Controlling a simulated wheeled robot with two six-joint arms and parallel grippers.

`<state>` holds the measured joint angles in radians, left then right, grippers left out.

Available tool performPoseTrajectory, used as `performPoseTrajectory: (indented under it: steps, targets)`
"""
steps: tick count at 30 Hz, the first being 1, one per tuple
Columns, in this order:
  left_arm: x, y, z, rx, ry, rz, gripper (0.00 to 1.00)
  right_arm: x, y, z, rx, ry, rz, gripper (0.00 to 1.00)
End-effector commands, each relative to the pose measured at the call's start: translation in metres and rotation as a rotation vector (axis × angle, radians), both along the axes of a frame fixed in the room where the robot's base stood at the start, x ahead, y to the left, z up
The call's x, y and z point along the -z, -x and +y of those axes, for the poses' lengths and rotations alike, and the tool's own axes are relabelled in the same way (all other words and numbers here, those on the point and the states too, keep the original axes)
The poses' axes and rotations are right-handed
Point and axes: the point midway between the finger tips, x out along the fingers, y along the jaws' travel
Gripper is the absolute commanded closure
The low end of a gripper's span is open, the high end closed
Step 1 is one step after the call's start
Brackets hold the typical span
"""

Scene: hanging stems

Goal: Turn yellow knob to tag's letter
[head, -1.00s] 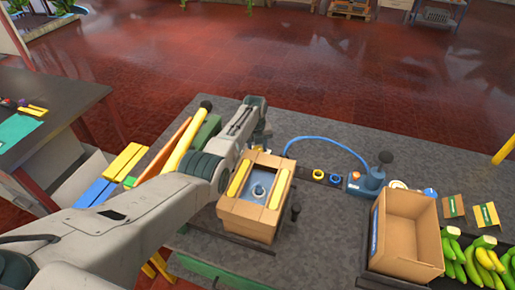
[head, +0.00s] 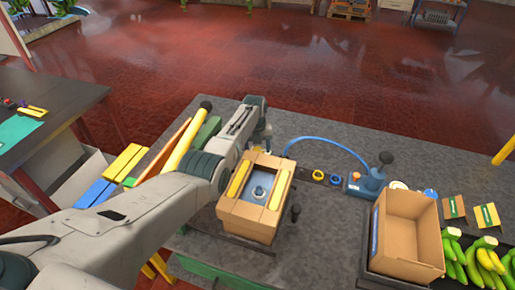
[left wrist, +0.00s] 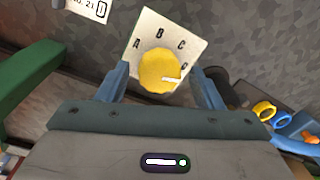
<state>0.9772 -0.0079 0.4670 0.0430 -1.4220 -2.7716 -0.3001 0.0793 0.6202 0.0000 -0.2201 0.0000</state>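The yellow knob (left wrist: 160,70) sits on a white plate (left wrist: 150,28) lettered A, B, C and D in the left wrist view. Its white pointer mark aims right, close to the D. My left gripper (left wrist: 164,90) is open, with one blue-grey finger on each side of the knob and gaps to both. A white tag (left wrist: 88,8) is cut off at the top edge; its print ends in a boxed character that I cannot read surely. In the head view my left gripper (head: 262,140) is behind the box, and the knob is hidden. My right gripper is out of view.
A carton with yellow strips (head: 232,206) stands close to my left wrist. To the right are blue and yellow rings (head: 318,175), a blue pump-like device (head: 374,180), an open empty carton (head: 408,235) and bananas (head: 490,258). The bench's back right is clear.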

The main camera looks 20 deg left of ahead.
Motion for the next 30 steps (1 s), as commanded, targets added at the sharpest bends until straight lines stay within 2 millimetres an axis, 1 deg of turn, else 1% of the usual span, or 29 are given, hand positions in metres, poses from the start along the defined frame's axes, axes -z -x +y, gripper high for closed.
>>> performPoseTrajectory:
  steps: [9, 11, 14, 18, 27, 30]
  targets:
    - [0.001, 0.001, 0.000, -0.001, 0.000, 0.002, 0.37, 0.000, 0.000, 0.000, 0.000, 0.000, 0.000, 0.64]
    - [-0.001, 0.001, 0.000, -0.001, 0.000, 0.002, 0.37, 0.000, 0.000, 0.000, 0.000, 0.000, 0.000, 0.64]
    - [-0.010, 0.001, 0.001, -0.001, -0.001, 0.001, 0.37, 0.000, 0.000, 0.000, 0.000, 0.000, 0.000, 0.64]
    - [-0.030, 0.001, 0.002, -0.001, -0.001, -0.002, 0.37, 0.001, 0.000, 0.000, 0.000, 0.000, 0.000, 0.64]
    - [-0.084, 0.002, 0.004, -0.001, 0.000, -0.002, 0.37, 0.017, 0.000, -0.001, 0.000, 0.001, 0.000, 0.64]
    - [-0.096, 0.002, 0.005, -0.001, 0.000, 0.000, 0.37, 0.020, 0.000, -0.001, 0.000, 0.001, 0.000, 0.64]
